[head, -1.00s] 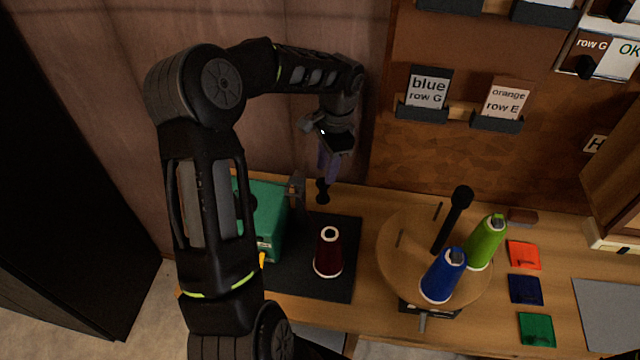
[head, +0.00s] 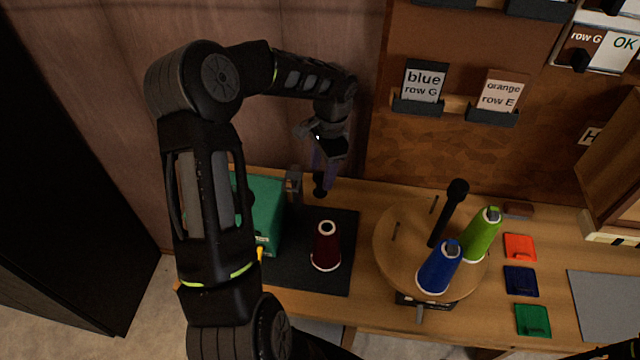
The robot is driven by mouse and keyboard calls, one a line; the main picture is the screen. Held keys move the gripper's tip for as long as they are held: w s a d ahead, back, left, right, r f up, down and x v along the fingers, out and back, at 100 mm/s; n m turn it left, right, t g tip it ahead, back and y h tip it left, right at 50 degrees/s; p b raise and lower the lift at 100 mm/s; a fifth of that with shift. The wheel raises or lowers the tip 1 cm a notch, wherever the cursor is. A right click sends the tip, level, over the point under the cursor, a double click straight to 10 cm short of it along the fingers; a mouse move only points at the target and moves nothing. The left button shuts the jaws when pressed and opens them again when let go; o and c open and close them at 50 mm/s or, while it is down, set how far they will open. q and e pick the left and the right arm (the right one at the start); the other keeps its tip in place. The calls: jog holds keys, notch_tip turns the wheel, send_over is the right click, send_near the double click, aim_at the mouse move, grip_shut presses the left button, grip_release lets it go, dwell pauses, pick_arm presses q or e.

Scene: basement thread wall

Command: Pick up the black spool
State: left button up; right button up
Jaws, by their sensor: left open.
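I see no plainly black spool. A dark maroon spool (head: 326,246) with a pale base rim stands upright on the black mat (head: 339,279). A blue spool (head: 439,270) and a green spool (head: 481,236) stand on the round wooden turntable (head: 393,254). My left gripper (head: 323,178) is open behind the maroon spool, near the wall, pointing down and apart from that spool. Its finger area is dark, and a small black knob shows at its lower end.
A black post (head: 447,215) rises from the turntable. Red (head: 519,247), navy (head: 521,281) and green (head: 533,320) squares and a grey plate (head: 606,305) lie to the right.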

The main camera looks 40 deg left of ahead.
aim_at(320, 183)
pick_arm(q)
jog(key=f, duration=0.3)
jog(key=f+p, duration=0.1)
jog(key=shift+s+a+f, duration=0.1)
jog(key=shift+s+f, duration=0.2)
jog(key=shift+f, duration=0.1)
jog(key=shift+c, duration=0.2)
grip_shut()
dwell(0.4)
